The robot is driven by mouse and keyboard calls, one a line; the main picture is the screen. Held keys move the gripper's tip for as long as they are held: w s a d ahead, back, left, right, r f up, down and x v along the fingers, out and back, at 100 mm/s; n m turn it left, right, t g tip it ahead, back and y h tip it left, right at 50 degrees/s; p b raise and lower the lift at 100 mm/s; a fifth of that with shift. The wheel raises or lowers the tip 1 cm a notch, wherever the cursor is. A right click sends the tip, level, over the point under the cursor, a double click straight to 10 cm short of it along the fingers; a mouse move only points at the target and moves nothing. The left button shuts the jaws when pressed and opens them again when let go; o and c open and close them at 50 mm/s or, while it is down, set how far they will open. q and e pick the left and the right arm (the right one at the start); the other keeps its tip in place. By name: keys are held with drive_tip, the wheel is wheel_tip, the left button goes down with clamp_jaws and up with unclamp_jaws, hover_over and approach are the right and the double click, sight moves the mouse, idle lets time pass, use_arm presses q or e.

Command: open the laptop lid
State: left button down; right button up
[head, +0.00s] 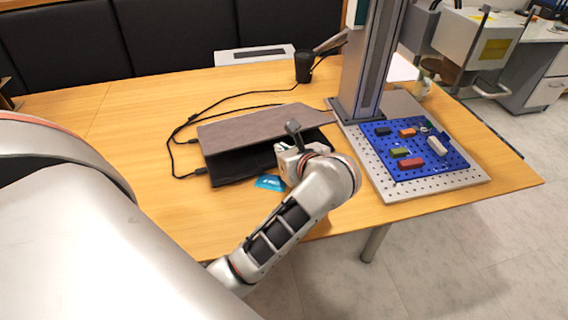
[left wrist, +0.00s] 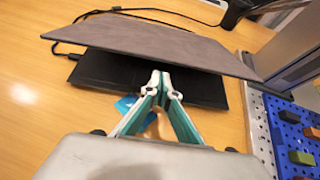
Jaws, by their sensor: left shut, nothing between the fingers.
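The laptop lies on the wooden table, its grey-brown lid (head: 255,126) raised a little above the black base (head: 235,168). In the left wrist view the lid (left wrist: 140,38) spans the top, with the dark base (left wrist: 105,72) below it and a wedge-shaped gap between. My left gripper (left wrist: 161,78) is shut and empty. Its fingertips are at the front opening, below the lid's edge in the picture; whether they touch the laptop I cannot tell. In the head view my left wrist hides the laptop's front right part and most of the fingers. My right gripper is not in view.
A blue pegboard (head: 409,173) with several coloured blocks sits right of the laptop, by a grey column (head: 371,60). A blue card (head: 270,182) lies at the laptop's front. Black cables (head: 190,125) run left and behind; a black cup (head: 303,67) stands farther back. The table's left is clear.

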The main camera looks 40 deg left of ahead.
use_arm(q)
drive_tip(key=s+d, duration=0.1)
drive_tip(key=d, duration=0.2)
drive_tip(key=shift+s, duration=0.4)
idle(0.5)
